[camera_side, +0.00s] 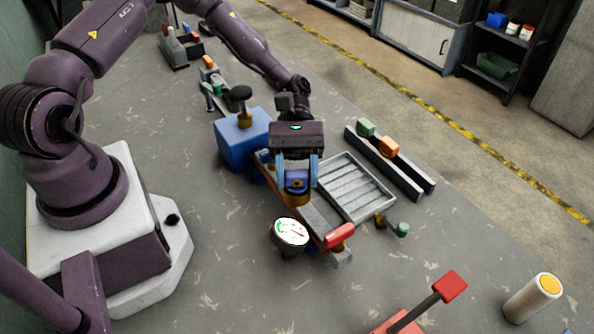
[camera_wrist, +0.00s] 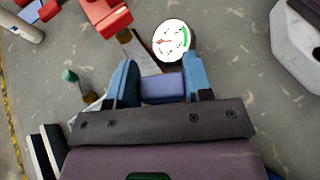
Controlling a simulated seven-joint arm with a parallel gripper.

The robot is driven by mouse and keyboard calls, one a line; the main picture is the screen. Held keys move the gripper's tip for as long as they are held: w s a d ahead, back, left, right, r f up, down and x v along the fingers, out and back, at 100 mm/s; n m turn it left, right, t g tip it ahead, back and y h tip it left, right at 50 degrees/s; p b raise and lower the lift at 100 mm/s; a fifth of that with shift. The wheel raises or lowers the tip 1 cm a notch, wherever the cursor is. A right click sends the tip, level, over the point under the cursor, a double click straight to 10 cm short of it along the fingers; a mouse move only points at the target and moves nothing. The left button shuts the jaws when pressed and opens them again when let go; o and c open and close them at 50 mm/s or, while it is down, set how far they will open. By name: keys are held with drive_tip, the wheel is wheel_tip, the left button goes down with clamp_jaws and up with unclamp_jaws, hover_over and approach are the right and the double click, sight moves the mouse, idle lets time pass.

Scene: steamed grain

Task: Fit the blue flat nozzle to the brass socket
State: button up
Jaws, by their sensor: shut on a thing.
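My gripper (camera_side: 297,184) is shut on the blue flat nozzle (camera_side: 297,180), which sits between its two light-blue fingers. In the wrist view the nozzle (camera_wrist: 162,88) shows as a blue-violet block between the fingertips. In the side view a brass-coloured piece (camera_side: 296,197) shows directly under the nozzle, over the bench fixture. I cannot tell whether it is the socket or part of the nozzle, nor whether nozzle and socket touch. The fixture's grey bar (camera_side: 316,218) runs from below my gripper toward a red handle (camera_side: 340,235).
A round white gauge (camera_side: 291,232) stands close beside the fixture. A blue box (camera_side: 238,143) with a black knob is behind left. A slotted grey tray (camera_side: 347,165) and a rack with green (camera_side: 366,127) and orange (camera_side: 389,147) pieces stand right. A red lever (camera_side: 450,285) is in front.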

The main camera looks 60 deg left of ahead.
drive_tip(key=o, duration=1)
drive_tip(key=v, duration=1.3)
drive_tip(key=shift+r, duration=0.1)
